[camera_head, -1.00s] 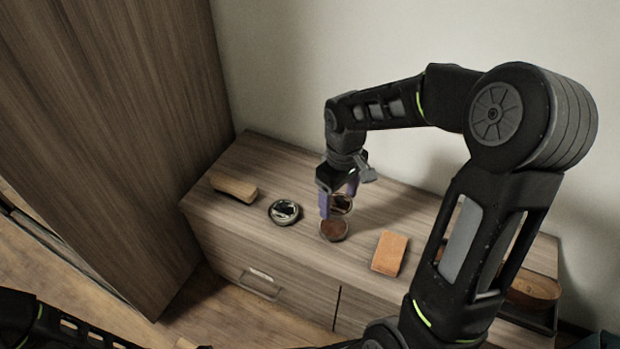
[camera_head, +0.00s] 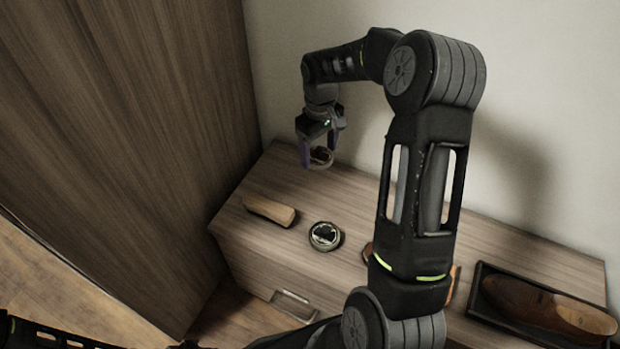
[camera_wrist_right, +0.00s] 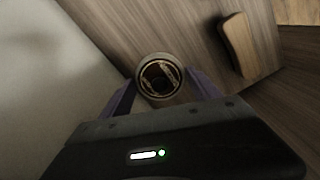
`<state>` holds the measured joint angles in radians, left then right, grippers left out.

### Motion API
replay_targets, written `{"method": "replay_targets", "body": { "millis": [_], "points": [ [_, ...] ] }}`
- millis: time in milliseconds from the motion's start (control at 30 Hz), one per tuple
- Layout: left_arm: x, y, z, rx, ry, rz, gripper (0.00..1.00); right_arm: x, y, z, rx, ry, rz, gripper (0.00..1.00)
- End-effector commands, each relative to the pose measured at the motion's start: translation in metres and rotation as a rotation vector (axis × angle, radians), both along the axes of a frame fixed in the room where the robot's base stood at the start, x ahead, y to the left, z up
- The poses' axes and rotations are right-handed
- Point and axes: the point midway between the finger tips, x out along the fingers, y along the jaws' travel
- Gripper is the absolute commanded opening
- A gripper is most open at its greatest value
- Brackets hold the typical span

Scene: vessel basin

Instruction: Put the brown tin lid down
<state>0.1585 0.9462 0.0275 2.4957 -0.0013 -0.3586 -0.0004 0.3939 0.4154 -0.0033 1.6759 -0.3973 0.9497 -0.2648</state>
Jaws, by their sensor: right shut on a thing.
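The brown tin lid (camera_head: 321,163) is a small round piece with a dark inner face and a pale rim. My right gripper (camera_head: 315,153) is shut on it, over the back left part of the wooden cabinet top (camera_head: 355,196). In the right wrist view the lid (camera_wrist_right: 160,77) sits between the purple fingers (camera_wrist_right: 163,88), its round face toward the camera. I cannot tell exactly how high it is above the top. My left gripper is out of view.
A wooden brush (camera_head: 268,210) and a dark round tin (camera_head: 325,236) lie at the front left. A brown round thing (camera_head: 367,251) and an orange block (camera_head: 453,286) are mostly hidden by my arm.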

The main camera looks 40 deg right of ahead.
Motion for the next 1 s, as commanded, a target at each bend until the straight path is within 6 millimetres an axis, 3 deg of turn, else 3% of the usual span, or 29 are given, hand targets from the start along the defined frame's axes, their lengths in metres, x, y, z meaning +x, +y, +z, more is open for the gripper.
{"method": "replay_targets", "body": {
  "millis": [267,600,1000],
  "points": [
    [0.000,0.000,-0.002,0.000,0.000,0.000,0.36,0.000,0.000,-0.007,0.000,0.000,0.001,0.34],
    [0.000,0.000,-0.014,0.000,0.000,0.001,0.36,0.000,0.000,-0.060,0.000,0.001,0.000,0.34],
    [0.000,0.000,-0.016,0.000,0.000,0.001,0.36,0.000,0.000,-0.067,0.000,0.001,0.000,0.34]
  ]
}}
